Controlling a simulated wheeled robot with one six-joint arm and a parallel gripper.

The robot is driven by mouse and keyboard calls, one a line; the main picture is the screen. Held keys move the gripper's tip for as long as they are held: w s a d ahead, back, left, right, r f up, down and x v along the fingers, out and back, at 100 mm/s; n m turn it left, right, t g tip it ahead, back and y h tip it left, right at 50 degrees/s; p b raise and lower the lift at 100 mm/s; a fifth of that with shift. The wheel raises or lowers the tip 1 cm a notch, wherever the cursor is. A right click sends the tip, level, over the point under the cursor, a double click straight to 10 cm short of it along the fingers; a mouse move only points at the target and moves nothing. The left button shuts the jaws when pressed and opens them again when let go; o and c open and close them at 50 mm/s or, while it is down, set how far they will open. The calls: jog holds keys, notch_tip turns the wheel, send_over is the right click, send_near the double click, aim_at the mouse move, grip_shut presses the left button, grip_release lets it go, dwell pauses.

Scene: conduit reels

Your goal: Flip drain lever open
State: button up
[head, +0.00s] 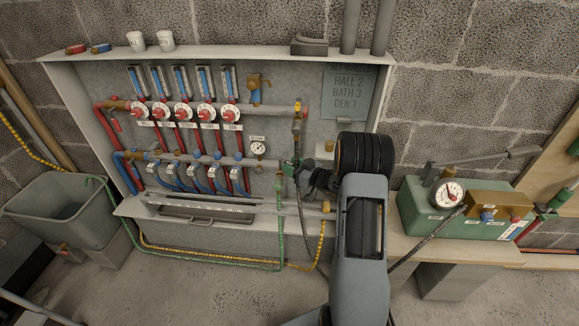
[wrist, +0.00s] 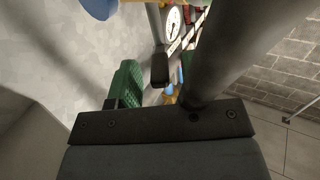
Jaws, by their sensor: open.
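My gripper (head: 297,168) is at the lower right of the manifold cabinet, by the right end of the lower pipe. In the wrist view its dark fingers (wrist: 180,75) stand apart with nothing visibly between them. The green hose (head: 281,225) hangs below this spot in the head view. My gripper and arm partly hide the drain area, so the lever's position is unclear.
The open cabinet (head: 70,85) holds red and blue pipes, several red dials and a round gauge (head: 258,148). A grey tub (head: 62,205) stands at the left. A green pump box with gauge (head: 420,215) sits on the bench at the right. A yellow hose (head: 322,240) hangs nearby.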

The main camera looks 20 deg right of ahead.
jog(key=shift+w+a, duration=0.25)
jog(key=shift+w, duration=0.3)
grip_shut()
